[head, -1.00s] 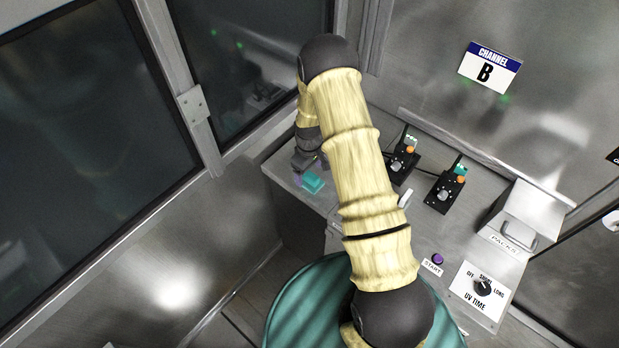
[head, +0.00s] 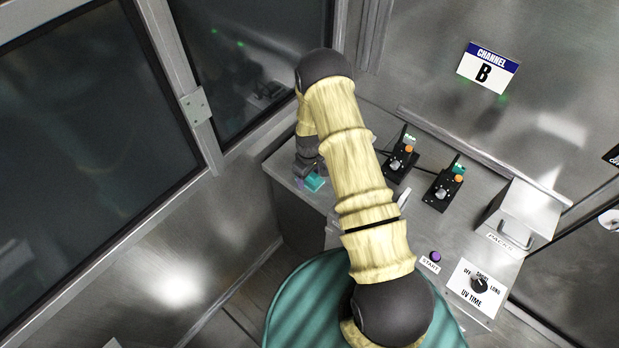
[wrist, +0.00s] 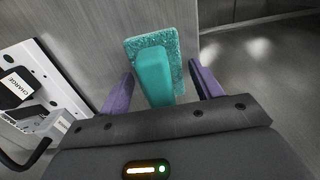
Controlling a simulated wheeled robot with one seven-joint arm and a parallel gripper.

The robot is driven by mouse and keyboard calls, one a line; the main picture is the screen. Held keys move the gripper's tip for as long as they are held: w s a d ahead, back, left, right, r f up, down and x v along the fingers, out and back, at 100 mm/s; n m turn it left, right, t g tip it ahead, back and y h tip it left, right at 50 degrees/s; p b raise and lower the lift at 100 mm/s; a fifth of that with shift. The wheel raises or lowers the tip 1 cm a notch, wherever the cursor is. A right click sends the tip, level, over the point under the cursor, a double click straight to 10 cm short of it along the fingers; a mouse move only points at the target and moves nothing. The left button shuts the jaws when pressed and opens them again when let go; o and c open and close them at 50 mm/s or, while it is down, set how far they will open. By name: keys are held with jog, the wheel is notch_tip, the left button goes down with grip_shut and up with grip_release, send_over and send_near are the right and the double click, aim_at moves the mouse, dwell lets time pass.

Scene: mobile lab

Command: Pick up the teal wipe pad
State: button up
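The teal wipe pad (head: 315,182) lies near the left end of the metal counter in the head view. In the wrist view the wipe pad (wrist: 185,48) has a speckled flat base with a smooth raised handle block on it. My gripper (wrist: 163,88) is open, with one purple finger on each side of the handle. Gaps show between the fingers and the handle. In the head view my gripper (head: 308,178) is beside the pad, partly hidden by my arm.
Two black devices (head: 443,192) with orange knobs stand behind my arm. A metal packs box (head: 518,215), a purple start button (head: 436,257) and a UV time dial (head: 479,284) are to the right. In the wrist view a charge unit (wrist: 30,85) stands at left.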

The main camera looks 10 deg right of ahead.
jog(key=shift+d, duration=0.1)
jog(key=c, duration=0.6)
jog(key=shift+r, duration=0.15)
jog(key=shift+c, duration=0.2)
notch_tip(320, 180, up, 10)
jog(key=b, duration=0.3)
jog(key=shift+o, duration=0.8)
jog(key=s+f+m, duration=0.6)
jog(key=m, duration=0.1)
jog(key=shift+s, duration=0.2)
jog(key=shift+c, duration=0.2)
jog(key=shift+s, duration=0.1)
